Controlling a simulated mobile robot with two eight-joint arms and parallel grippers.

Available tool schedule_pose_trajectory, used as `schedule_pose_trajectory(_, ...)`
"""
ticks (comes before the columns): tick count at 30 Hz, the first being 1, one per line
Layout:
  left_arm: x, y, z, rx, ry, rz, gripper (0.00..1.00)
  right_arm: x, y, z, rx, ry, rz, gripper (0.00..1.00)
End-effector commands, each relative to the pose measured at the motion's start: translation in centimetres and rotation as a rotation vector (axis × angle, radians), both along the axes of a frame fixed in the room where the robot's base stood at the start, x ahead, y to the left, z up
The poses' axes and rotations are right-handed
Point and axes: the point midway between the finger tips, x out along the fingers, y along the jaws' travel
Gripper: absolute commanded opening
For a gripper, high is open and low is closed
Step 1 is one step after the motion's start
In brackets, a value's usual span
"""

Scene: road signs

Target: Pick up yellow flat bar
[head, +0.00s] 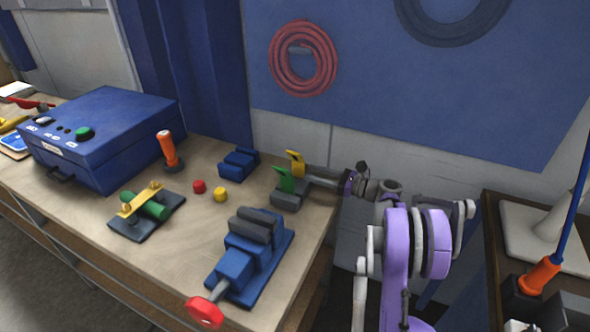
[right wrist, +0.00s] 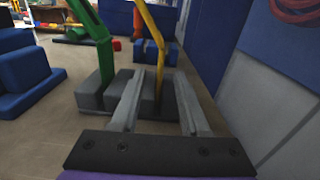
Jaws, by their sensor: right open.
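A yellow flat bar (head: 296,163) stands upright in a grey slotted block (head: 285,199) near the table's back right edge. A green bar (head: 285,180) stands beside it. In the right wrist view the yellow bar (right wrist: 152,28) has a bent upper part, and its lower part lies between my fingers. The green bar (right wrist: 102,52) is left of them. My right gripper (head: 312,179) is open; in the right wrist view its two fingers (right wrist: 161,88) reach over the grey block, one on each side of the yellow bar. I cannot tell whether they touch it. My left gripper is not in view.
A blue vise (head: 246,262) with a red knob stands in front. A small blue block (head: 238,163) is behind. A dark fixture with a yellow strip (head: 140,199), an orange-handled tool (head: 167,148) and a blue box (head: 98,135) are left. A wall rises close behind the block.

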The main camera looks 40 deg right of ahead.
Motion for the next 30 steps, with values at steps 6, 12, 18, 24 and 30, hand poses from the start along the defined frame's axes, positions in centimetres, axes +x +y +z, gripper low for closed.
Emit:
schedule_pose_trajectory(6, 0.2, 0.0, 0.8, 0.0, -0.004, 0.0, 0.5, 3.0, 1.6, 0.1, 0.0, -0.001, 0.002, 0.45)
schedule_pose_trajectory(12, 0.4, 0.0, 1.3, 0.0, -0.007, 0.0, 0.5, 4.4, 2.3, 0.1, 0.0, -0.001, 0.002, 0.45)
schedule_pose_trajectory(18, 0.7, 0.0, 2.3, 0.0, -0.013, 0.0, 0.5, 7.2, 3.7, 0.1, 0.0, -0.001, 0.004, 0.45)
schedule_pose_trajectory(24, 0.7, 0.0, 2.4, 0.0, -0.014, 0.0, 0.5, 7.9, 4.0, -0.1, -0.001, 0.0, 0.0, 0.45)
schedule_pose_trajectory(30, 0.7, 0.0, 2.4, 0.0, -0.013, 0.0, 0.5, 7.8, 4.0, -0.1, -0.001, 0.0, 0.0, 0.27)
